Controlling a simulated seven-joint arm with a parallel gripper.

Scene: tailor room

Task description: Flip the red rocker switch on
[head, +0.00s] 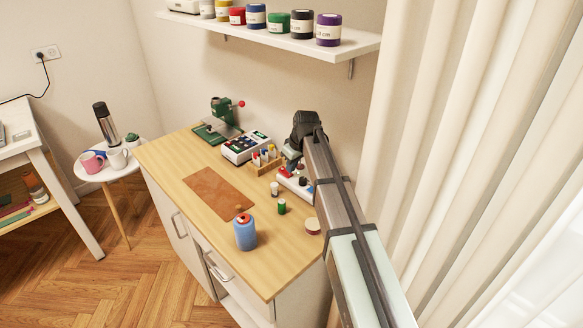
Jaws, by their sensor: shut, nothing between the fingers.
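A small white unit with red parts (296,186) lies on the wooden worktop, below the end of my arm. A red patch shows at its upper left end; it may be the red rocker switch, but it is too small to tell its position. My gripper (289,167) points down at that end of the unit and is shut with nothing in it. It is close above or touching the unit; I cannot tell which. My wrist and gripper partly hide this end.
A wooden rack with small bottles (264,161) and a grey box with coloured buttons (245,147) stand left of the unit. A green press (221,118) is behind. A shelf (290,40) hangs above.

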